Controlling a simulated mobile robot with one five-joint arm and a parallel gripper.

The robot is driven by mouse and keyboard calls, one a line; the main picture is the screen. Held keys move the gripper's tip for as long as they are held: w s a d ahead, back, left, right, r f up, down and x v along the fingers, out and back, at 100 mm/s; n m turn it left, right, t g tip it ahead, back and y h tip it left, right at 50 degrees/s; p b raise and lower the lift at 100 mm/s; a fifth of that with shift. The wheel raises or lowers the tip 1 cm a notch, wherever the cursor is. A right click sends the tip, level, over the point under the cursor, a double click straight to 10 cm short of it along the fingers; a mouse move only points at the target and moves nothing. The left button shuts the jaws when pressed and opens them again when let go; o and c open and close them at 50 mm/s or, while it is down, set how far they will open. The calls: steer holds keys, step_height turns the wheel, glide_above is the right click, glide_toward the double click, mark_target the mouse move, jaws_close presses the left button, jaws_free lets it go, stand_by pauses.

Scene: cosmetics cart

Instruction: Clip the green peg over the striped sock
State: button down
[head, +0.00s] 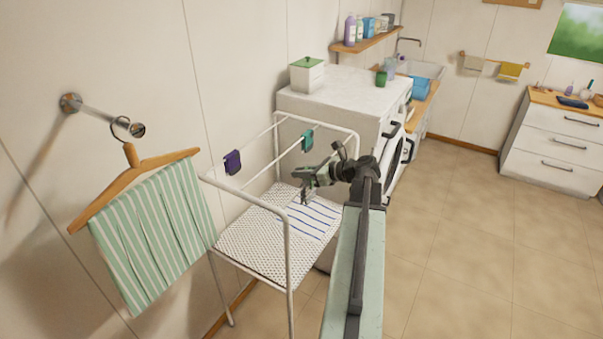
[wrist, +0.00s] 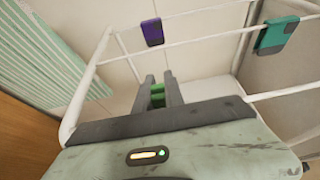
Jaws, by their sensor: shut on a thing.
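My gripper (head: 304,190) is over the white drying rack, and its fingers also show in the wrist view (wrist: 158,88). It is shut on the green peg (wrist: 157,97), of which a small part shows between the dark fingers. In the head view the peg cannot be made out. A white cloth with blue stripes (head: 316,219) lies on the rack's mesh shelf, below and right of the fingertips. No striped thing clearly shaped like a sock can be picked out. A purple piece (head: 232,162) and a teal piece (head: 307,141) hang on the rack's rails.
The drying rack (head: 287,245) has thin rails and posts close around my gripper. A green-striped cloth hangs on a wooden hanger (head: 130,155) at left. A white washer top (head: 345,90) with a lidded box (head: 307,74) stands behind the rack. The floor at right is clear.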

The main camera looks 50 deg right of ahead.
steer(key=c, duration=1.3)
jaws_free()
steer(key=shift+c, duration=0.2)
steer(key=shift+s, duration=0.1)
steer(key=p+v, duration=0.3)
steer(key=v, duration=0.4)
steer(key=shift+s+r, duration=0.15)
steer(key=shift+s, duration=0.15)
steer(key=shift+d, duration=0.1)
